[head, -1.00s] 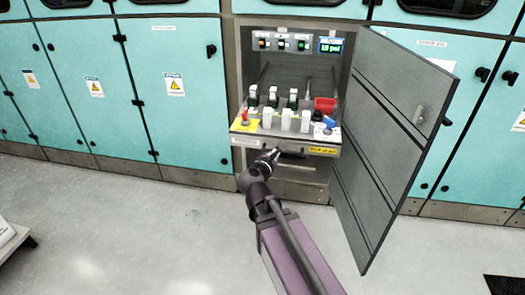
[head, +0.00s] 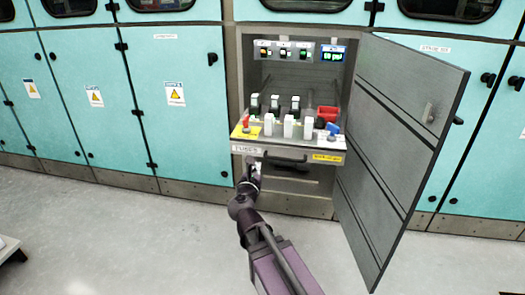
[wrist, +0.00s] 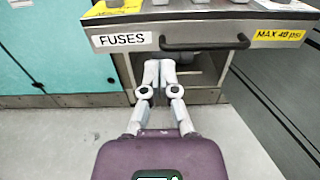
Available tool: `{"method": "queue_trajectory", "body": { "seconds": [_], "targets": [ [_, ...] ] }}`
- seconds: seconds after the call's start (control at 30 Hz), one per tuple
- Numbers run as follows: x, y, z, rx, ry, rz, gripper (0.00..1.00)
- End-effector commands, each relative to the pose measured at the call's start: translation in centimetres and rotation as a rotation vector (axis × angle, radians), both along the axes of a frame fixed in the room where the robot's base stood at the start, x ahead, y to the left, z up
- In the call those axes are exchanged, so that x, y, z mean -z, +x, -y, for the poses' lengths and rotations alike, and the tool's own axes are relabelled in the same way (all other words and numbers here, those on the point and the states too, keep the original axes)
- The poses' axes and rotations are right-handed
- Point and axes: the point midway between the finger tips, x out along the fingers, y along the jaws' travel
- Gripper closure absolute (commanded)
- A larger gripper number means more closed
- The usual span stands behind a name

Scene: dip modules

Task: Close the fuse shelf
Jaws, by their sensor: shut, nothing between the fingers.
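The fuse shelf (head: 290,146) is pulled out of the open cabinet, with white fuses and other parts on top. Its front has a dark handle bar and a "FUSES" label; the front also shows in the wrist view (wrist: 200,37), with the handle (wrist: 205,42) to the right of my fingers. My gripper (head: 249,163) is at the lower left of the shelf front, below the label. In the wrist view my gripper (wrist: 160,65) has its fingertips together and empty, just below the shelf front. Whether it touches the shelf cannot be told.
The grey cabinet door (head: 405,150) stands open on the right. Teal cabinets (head: 180,110) line the wall on the left. The floor (head: 130,230) in front is clear. A compartment lies under the shelf.

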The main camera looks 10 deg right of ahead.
Motion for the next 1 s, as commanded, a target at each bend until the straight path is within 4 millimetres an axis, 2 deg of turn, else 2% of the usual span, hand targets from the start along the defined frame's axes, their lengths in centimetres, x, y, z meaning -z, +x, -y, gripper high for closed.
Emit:
{"method": "queue_trajectory", "body": {
  "seconds": [0.27, 0.47, 0.67, 1.0],
  "targets": [
    [0.0, 1.2, 0.3, 0.000, 0.001, 0.000, 1.00],
    [0.0, 3.0, 0.9, 0.001, 0.002, 0.000, 1.00],
    [0.0, 5.3, 1.6, 0.001, 0.002, 0.000, 1.00],
    [0.0, 10.3, 3.2, 0.001, 0.002, 0.000, 1.00]
  ]
}}
